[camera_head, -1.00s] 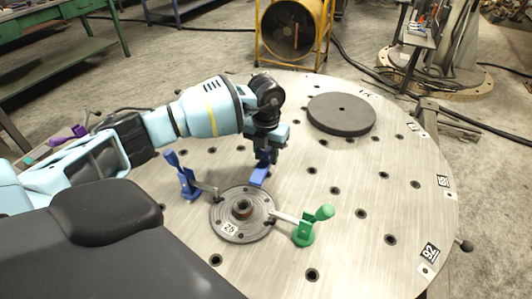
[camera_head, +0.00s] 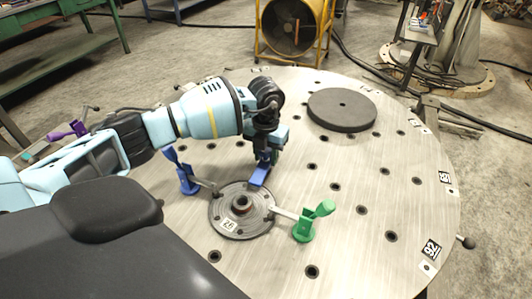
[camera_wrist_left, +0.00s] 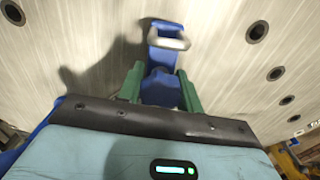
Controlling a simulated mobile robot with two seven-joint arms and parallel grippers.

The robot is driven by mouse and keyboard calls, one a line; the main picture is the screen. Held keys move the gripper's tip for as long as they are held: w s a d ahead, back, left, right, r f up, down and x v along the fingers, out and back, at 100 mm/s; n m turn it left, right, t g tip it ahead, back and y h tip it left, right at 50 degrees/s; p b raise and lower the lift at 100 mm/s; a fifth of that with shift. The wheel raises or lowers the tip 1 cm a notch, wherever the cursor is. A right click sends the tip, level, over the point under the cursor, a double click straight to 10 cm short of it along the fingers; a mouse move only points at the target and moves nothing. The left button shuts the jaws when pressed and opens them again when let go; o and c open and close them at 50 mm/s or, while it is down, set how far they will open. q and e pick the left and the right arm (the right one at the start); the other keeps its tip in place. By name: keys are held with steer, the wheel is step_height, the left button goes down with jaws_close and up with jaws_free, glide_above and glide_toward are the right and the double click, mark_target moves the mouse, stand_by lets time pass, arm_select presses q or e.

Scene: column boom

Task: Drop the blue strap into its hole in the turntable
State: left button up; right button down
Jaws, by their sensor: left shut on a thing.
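My left gripper (camera_head: 265,154) is shut on the blue strap (camera_head: 261,174), pointing down over the turntable (camera_head: 345,245). The strap's lower end shows at the far edge of the round flange (camera_head: 229,221); I cannot tell whether it touches. In the left wrist view the strap (camera_wrist_left: 163,58) sticks out between the green fingers (camera_wrist_left: 163,88), with a pale metal loop at its far end and its shadow on the plate. The turntable has several dark holes; which one is the strap's is unclear. My right gripper is not in view.
A blue clamp (camera_head: 187,181) stands left of the flange and a green clamp (camera_head: 303,229) at its right. A dark grey disc (camera_head: 342,110) lies farther back. A purple clamp (camera_head: 78,130) is at the far left. The turntable's right side is mostly clear.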

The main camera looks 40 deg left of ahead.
arm_select(q)
steer(key=shift+f+b, duration=0.5)
steer(key=shift+f, duration=0.7)
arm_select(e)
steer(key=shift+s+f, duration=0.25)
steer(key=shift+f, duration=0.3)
arm_select(q)
steer(key=o, duration=0.8)
steer(key=shift+r, duration=0.2)
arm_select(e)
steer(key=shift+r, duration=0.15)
arm_select(q)
steer(key=shift+r+p, duration=2.45)
steer(key=shift+r, duration=1.15)
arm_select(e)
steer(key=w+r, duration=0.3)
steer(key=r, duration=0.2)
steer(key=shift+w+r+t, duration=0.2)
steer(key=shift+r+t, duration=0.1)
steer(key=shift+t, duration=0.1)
arm_select(q)
steer(key=shift+f, duration=0.1)
steer(key=o, duration=0.6)
steer(key=shift+c, duration=0.2)
